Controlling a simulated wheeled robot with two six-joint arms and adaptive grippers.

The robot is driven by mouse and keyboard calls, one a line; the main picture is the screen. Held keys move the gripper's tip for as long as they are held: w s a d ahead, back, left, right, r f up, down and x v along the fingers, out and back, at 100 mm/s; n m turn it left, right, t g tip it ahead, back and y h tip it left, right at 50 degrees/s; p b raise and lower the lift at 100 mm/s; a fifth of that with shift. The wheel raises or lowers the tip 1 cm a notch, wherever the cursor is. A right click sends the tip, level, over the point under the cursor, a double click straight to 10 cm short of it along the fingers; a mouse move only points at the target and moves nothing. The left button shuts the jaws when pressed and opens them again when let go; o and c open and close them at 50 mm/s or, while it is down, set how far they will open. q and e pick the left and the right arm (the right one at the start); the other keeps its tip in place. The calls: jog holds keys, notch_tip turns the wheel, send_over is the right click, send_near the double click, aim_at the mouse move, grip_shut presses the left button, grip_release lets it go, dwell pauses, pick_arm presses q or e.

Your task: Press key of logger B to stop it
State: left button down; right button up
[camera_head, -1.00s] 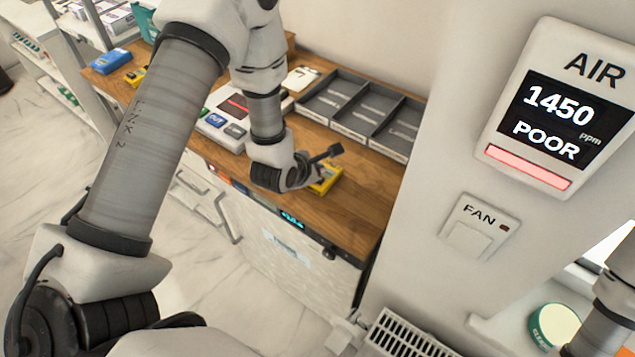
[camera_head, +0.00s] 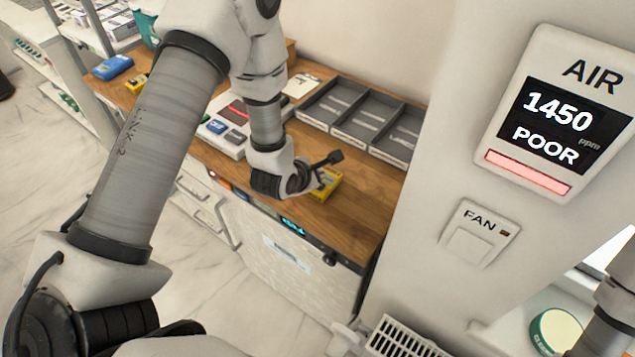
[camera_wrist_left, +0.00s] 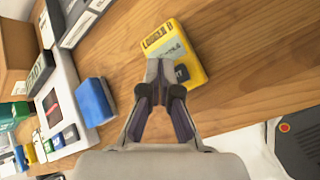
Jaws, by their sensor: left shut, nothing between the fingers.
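Logger B is a yellow device (camera_wrist_left: 182,40) with a pale labelled face, lying on the wooden counter. Its dark key (camera_wrist_left: 182,73) shows just right of my fingertips in the left wrist view. My left gripper (camera_wrist_left: 160,68) is shut and empty, its tips overlapping the logger's near edge in that view. I cannot tell whether they touch it. In the head view the logger (camera_head: 329,184) is partly hidden behind my left gripper (camera_head: 312,184). My right gripper is out of view; only part of that arm shows at the right edge.
A grey divided tray (camera_head: 345,118) stands behind the logger against the wall. A white panel device (camera_head: 218,140) and a blue block (camera_wrist_left: 95,101) are on the counter to the left.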

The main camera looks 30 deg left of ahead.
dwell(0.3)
pick_arm(q)
jog(key=shift+f+b, duration=0.45)
jog(key=shift+b, duration=0.05)
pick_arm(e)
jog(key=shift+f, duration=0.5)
pick_arm(q)
jog(key=shift+f+b, duration=0.45)
jog(key=shift+f, duration=0.05)
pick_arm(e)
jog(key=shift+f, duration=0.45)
pick_arm(q)
jog(key=shift+r, duration=0.1)
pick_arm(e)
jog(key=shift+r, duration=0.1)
pick_arm(q)
jog(key=shift+r+p, duration=0.6)
jog(key=shift+r, duration=0.25)
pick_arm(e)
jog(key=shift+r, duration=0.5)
pick_arm(q)
jog(key=shift+r, duration=0.1)
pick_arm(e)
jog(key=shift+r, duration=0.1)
pick_arm(q)
jog(key=shift+r+p, duration=1.75)
jog(key=shift+r, duration=0.7)
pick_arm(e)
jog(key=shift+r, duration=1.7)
